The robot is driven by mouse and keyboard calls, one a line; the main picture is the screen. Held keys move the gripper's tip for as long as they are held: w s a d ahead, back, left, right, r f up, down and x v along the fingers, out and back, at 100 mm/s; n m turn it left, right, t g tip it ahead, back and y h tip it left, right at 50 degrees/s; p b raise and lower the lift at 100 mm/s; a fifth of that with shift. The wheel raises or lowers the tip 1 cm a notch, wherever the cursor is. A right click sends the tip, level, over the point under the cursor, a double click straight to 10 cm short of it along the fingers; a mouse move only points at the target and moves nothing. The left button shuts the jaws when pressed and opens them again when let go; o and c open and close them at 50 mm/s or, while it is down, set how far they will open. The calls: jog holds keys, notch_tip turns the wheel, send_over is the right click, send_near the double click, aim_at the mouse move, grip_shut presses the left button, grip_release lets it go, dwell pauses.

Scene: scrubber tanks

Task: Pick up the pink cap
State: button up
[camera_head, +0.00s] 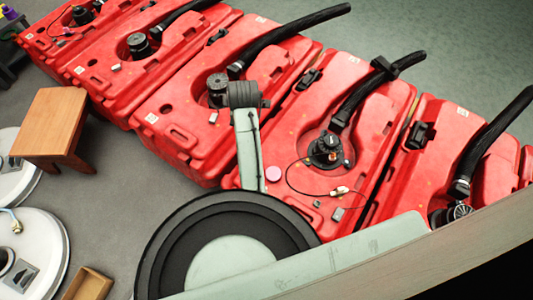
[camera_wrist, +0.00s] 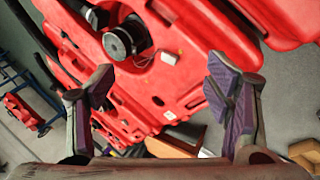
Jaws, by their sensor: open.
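The pink cap (camera_head: 273,173) is a small flat pink disc. It lies on the front left part of a red tank (camera_head: 375,125) in the head view, just right of my arm. I cannot make it out in the wrist view. My gripper (camera_wrist: 158,82) is open, with its purple-padded fingers spread wide and nothing between them. It is above the red tanks and apart from the cap. I cannot make out the gripper's fingers in the head view.
Several red tanks stand in a row with black hoses. A black fitting (camera_head: 326,150) with a thin cable sits right of the cap; another black fitting (camera_wrist: 125,38) shows in the wrist view. A wooden stool (camera_head: 56,118) and white round lids (camera_head: 35,252) are at left.

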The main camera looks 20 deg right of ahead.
jog(key=s+d+f+g, duration=0.3)
jog(key=s+d+f, duration=0.2)
jog(key=s, duration=0.2)
jog(key=g+y+p, duration=0.1)
jog(key=g, duration=0.2)
send_near(273, 173)
notch_tip(273, 173, down, 3)
jog(key=shift+s+a+r+y, duration=0.1)
jog(key=shift+a+y, duration=0.05)
jog(key=shift+y, duration=0.15)
jog(key=shift+w+f+p, duration=0.15)
jog(key=shift+f+p, duration=0.1)
jog(key=shift+f, duration=1.25)
jog(key=shift+w+f+p, duration=0.15)
jog(key=shift+f+p, duration=0.1)
jog(key=shift+f, duration=1.25)
jog(key=shift+c, duration=0.3)
jog(key=c, duration=1)
